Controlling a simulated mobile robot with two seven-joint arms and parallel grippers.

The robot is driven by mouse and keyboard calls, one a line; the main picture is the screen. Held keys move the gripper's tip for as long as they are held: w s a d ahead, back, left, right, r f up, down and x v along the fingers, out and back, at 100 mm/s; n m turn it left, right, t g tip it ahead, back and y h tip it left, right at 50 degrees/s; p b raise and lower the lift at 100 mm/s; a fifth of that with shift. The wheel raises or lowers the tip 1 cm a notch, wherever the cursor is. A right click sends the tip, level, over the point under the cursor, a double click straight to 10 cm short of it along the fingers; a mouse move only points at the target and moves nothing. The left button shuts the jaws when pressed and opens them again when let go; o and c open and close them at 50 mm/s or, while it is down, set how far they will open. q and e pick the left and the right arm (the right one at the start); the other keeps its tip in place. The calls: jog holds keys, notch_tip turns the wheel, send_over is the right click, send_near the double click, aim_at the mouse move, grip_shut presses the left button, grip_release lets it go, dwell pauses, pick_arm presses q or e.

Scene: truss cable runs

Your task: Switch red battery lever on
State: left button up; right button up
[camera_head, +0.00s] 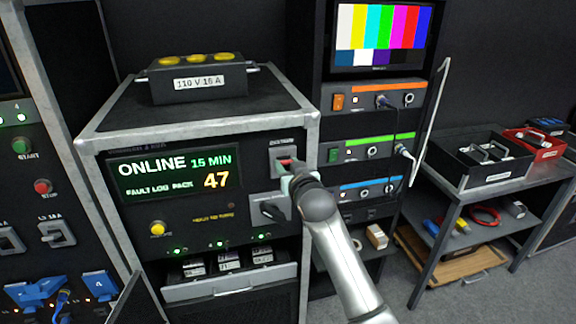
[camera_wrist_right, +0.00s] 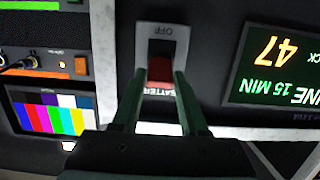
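The red battery lever (camera_wrist_right: 160,69) sits in a pale switch plate on the front of the power cabinet, right of the ONLINE display. In the upside-down right wrist view, its red part is at the slot end away from the word OFF and near the partly hidden BATTERY label. In the head view only a small red strip of the lever (camera_head: 287,161) shows above my right gripper (camera_head: 287,178). In the wrist view the right gripper's two fingers (camera_wrist_right: 160,84) are apart, one on each side of the lever; contact is unclear. My left gripper is out of view.
A dark rotary switch (camera_head: 270,209) is just below the lever, close to my right gripper. A yellow button (camera_head: 157,229) is lower left on the cabinet. An open drawer (camera_head: 230,283) juts out below. A rack with cables (camera_head: 384,101) stands to the right.

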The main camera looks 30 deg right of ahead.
jog(key=o, duration=0.4)
jog(key=shift+c, duration=0.2)
jog(key=b+v, duration=0.1)
jog(key=v, duration=1.1)
jog(key=shift+s, duration=0.25)
jog(key=shift+a, duration=0.1)
jog(key=s+a+f+n+g+y, duration=0.1)
jog(key=s+a+f, duration=0.1)
jog(key=f, duration=0.5)
jog(key=s+a+f+n+g+y, duration=0.1)
jog(key=s+a+f+n, duration=0.15)
jog(key=f, duration=0.55)
jog(key=s+a+f+g+y, duration=0.1)
jog(key=s+a+f+y, duration=0.15)
jog(key=f, duration=0.45)
jog(key=s+a+f+g, duration=0.1)
jog(key=s+a+f, duration=0.2)
jog(key=s+f, duration=0.4)
jog(key=s+a+f+n+g+y, duration=0.1)
jog(key=s+a+f+g, duration=0.1)
jog(key=s+f, duration=0.5)
jog(key=shift+s+a+f, duration=0.35)
jog(key=shift+s, duration=0.8)
